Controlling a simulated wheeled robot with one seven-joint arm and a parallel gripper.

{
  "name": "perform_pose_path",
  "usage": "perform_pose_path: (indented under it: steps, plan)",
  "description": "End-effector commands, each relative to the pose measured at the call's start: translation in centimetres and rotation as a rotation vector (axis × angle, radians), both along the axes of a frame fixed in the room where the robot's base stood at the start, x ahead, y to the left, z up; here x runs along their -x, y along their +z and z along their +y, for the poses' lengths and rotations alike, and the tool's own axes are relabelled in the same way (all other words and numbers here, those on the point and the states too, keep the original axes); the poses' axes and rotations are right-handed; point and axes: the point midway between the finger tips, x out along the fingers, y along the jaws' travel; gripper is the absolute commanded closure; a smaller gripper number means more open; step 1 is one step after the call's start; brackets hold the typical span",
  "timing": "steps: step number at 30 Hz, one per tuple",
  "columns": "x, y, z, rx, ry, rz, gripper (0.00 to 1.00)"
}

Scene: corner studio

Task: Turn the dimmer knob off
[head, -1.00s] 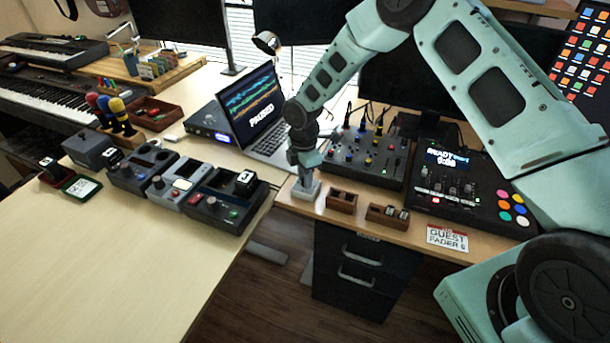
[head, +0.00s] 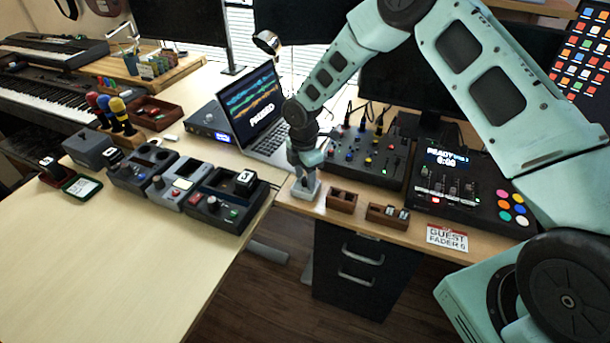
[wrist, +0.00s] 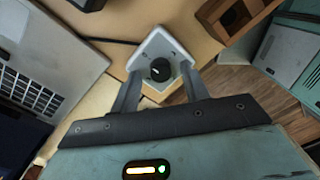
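The dimmer is a small white box (wrist: 153,45) with a round black knob (wrist: 160,70) that has a pale pointer mark, seen in the wrist view. In the head view the white box (head: 305,192) sits at the front edge of the wooden desk, partly hidden under my gripper (head: 304,172). In the wrist view my gripper (wrist: 160,76) is open. Its two fingers stand on either side of the knob, with a visible gap on each side. The fingertips overlap the box's edges in the picture; I cannot tell whether they touch it.
A small wooden tray (head: 342,201) is close on the right, and a mixer (head: 360,158) is behind. A drawer unit (head: 352,268) is below the desk. The pale table's front area is bare.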

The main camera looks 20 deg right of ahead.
Motion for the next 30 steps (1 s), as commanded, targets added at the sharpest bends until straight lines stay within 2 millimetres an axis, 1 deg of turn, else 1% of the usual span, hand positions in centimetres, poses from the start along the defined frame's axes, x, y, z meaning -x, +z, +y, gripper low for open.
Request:
perform_pose_path:
  steps: [4,7,11,14,24,27,30]
  plan:
    - [0.1,0.0,0.0,0.0,0.0,0.001,0.54]
    - [0.0,0.3,0.0,0.0,0.0,0.0,0.54]
    - [-0.1,1.8,0.0,0.0,-0.002,-0.001,0.54]
    - [-0.3,3.8,0.0,0.0,-0.002,-0.003,0.54]
    - [-0.6,11.8,0.1,-0.001,-0.001,-0.004,0.54]
    - [-0.7,13.8,0.1,0.001,-0.001,-0.002,0.54]
    - [-0.7,15.4,0.1,0.0,-0.001,-0.001,0.54]
